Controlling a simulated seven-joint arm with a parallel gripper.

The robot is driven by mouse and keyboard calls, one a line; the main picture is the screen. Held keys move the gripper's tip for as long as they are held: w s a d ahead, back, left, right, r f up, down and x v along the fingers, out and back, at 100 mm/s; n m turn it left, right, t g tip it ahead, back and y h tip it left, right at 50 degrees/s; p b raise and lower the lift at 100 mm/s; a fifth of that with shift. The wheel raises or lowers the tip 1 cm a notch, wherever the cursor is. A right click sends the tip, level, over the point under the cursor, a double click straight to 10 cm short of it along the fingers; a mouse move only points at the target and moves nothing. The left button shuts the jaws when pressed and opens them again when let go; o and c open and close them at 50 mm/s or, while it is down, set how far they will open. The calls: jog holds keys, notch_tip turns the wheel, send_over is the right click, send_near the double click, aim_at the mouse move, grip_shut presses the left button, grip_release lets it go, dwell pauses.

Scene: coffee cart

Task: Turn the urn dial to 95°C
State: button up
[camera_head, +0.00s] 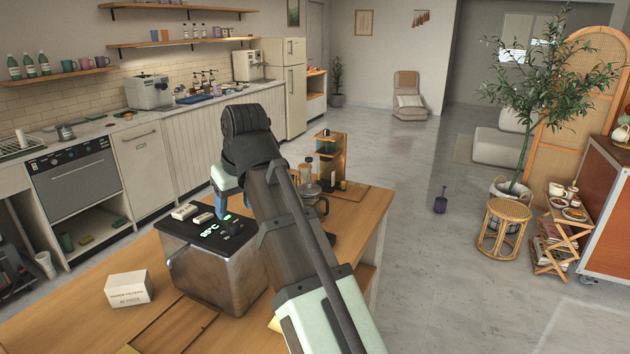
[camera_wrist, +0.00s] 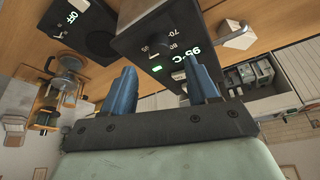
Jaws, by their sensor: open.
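The urn (camera_head: 222,275) is a steel box with a black top panel on the wooden counter. Its lit display (camera_head: 209,231) reads 95°C; it also shows in the wrist view (camera_wrist: 194,62), beside a lit green lamp (camera_wrist: 156,69). Scale marks such as 70 and 80 are printed around the dial (camera_wrist: 160,47), a dark knob whose pointer I cannot make out. My gripper (camera_wrist: 163,84) has its two blue fingers wide apart with nothing between them. In the head view my gripper (camera_head: 220,203) is just above the panel's far side, partly hidden by my arm.
A white filter box (camera_head: 128,289) lies on the counter left of the urn. Pale blocks (camera_head: 186,211) sit by the panel's far edge. A glass carafe (camera_head: 311,196) and wooden stand (camera_head: 330,158) are behind my arm. A black device marked OFF (camera_wrist: 75,22) shows in the wrist view.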

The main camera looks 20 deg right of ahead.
jog(key=v, duration=0.8)
jog(key=w+d+m+t, duration=0.2)
jog(key=w+d+m, duration=0.15)
jog(key=w, duration=0.95)
jog(key=w+d+f+m+g+h, duration=0.1)
jog(key=w+d+f, duration=0.3)
jog(key=d+f, duration=0.3)
jog(key=w+d+f+m+g+h, duration=0.1)
jog(key=w+d+f+m, duration=0.1)
jog(key=w+d+f, duration=0.2)
jog(key=shift+w+d+f, duration=0.2)
jog(key=shift+d+f, duration=1.45)
jog(key=shift+d, duration=2.45)
jog(key=shift+m, duration=0.25)
